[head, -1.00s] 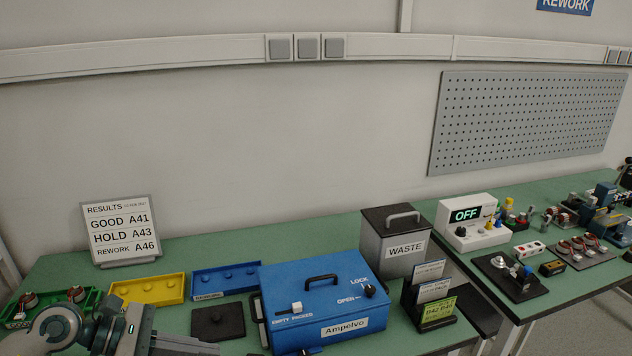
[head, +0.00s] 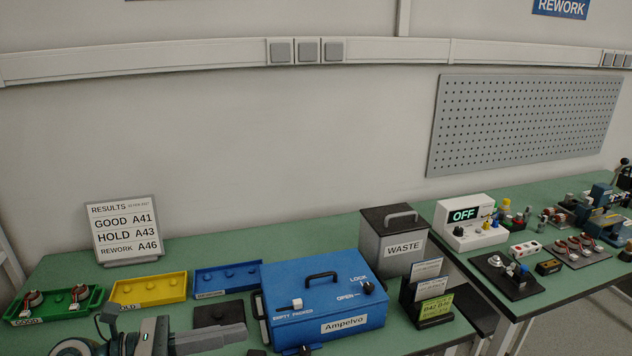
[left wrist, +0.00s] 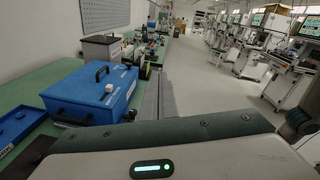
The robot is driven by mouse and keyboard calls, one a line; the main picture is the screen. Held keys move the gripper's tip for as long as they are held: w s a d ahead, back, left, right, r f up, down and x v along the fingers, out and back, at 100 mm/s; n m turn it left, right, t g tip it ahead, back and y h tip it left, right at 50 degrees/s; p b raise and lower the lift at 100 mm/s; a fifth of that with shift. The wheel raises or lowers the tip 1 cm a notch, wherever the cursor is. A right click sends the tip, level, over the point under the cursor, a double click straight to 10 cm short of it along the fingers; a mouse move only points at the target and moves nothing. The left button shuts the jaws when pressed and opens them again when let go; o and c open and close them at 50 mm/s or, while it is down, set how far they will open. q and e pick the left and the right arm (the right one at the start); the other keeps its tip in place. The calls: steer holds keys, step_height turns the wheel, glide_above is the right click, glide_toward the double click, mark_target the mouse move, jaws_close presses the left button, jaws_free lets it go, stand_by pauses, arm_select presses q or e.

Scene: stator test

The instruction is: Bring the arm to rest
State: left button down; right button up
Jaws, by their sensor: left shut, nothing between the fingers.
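My left gripper (head: 240,334) is low at the left front in the head view, over the near side of the bench. Its fingers point right and are shut with nothing between them. They end just left of the blue Ampelvo box (head: 325,290) and in front of the dark square plate (head: 219,314). In the left wrist view, the grey fingers (left wrist: 155,100) point away from the camera, to the right of the blue box (left wrist: 95,95). My right gripper is in neither view.
A green GOOD tray (head: 62,307), a yellow tray (head: 148,289) and a blue tray (head: 228,279) stand along the bench. A results sign (head: 124,230), WASTE bin (head: 395,240) and card holder (head: 427,300) stand behind and right. An open aisle (left wrist: 205,85) lies right in the wrist view.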

arm_select(q)
steer(key=w+a+r+n+t+y, duration=0.25)
steer(key=n+t, duration=0.45)
steer(key=n, duration=0.4)
steer(key=w+a+r+n+t+y, duration=0.1)
steer(key=a+n+t+y, duration=0.25)
steer(key=n+t, duration=0.55)
steer(key=s+a+f+n+g+y, duration=0.35)
steer(key=f+n+y, duration=0.25)
steer(key=f+n, duration=0.3)
steer(key=s+a+f+n+g+y, duration=0.2)
steer(key=a+f+n+g+y, duration=0.25)
steer(key=f+n, duration=0.4)
steer(key=s+d+f+n+g, duration=0.3)
steer(key=s+f+n+g, duration=0.15)
steer(key=s+f, duration=0.5)
steer(key=s+d+f+n+g, duration=0.3)
steer(key=s+f+g, duration=0.3)
steer(key=s, duration=0.7)
step_height(320, 180, down, 29)
steer(key=s+g, duration=0.1)
steer(key=s, duration=0.1)
steer(key=s+a+f+g, duration=0.1)
steer(key=s+a+f, duration=0.1)
steer(key=s+f, duration=1.5)
steer(key=shift+s+a+f+m+h, duration=0.2)
steer(key=shift+s+a+m+h, duration=0.05)
steer(key=shift+s+m+h, duration=0.15)
steer(key=shift+g, duration=0.25)
